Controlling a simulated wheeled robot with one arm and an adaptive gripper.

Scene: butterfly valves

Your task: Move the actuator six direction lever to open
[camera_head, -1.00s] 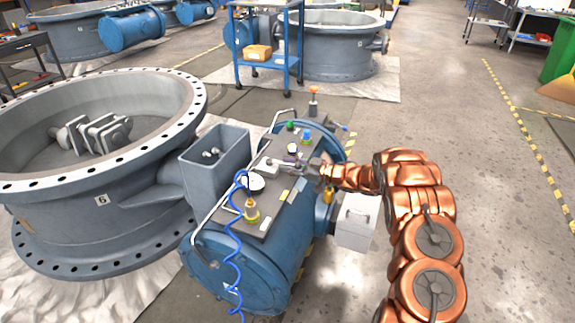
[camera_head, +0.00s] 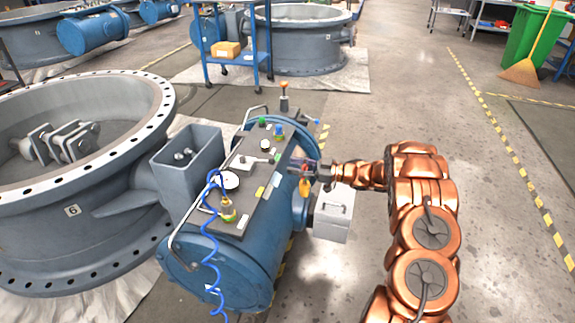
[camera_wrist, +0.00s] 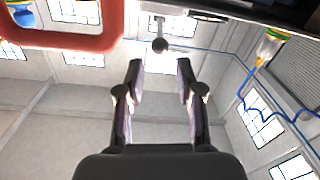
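The blue actuator (camera_head: 235,268) lies beside the grey valve body marked 6 (camera_head: 110,225). Its dark top panel (camera_head: 215,232) carries gauges, coloured knobs and a small white block (camera_head: 250,163). I cannot tell for sure which fitting is the direction lever. My gripper (camera_head: 306,167) is at the panel's right edge, close to an orange handle (camera_head: 305,187). In the wrist view its two fingers (camera_wrist: 160,70) are apart with nothing between them. A dark ball-ended lever (camera_wrist: 160,46) shows just beyond the fingertips. A red-orange curved part (camera_wrist: 75,40) fills the upper left there.
A blue hose (camera_head: 210,260) coils down the actuator's left side. A light grey box (camera_head: 333,215) hangs at its right. Open floor (camera_head: 420,100) lies to the right.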

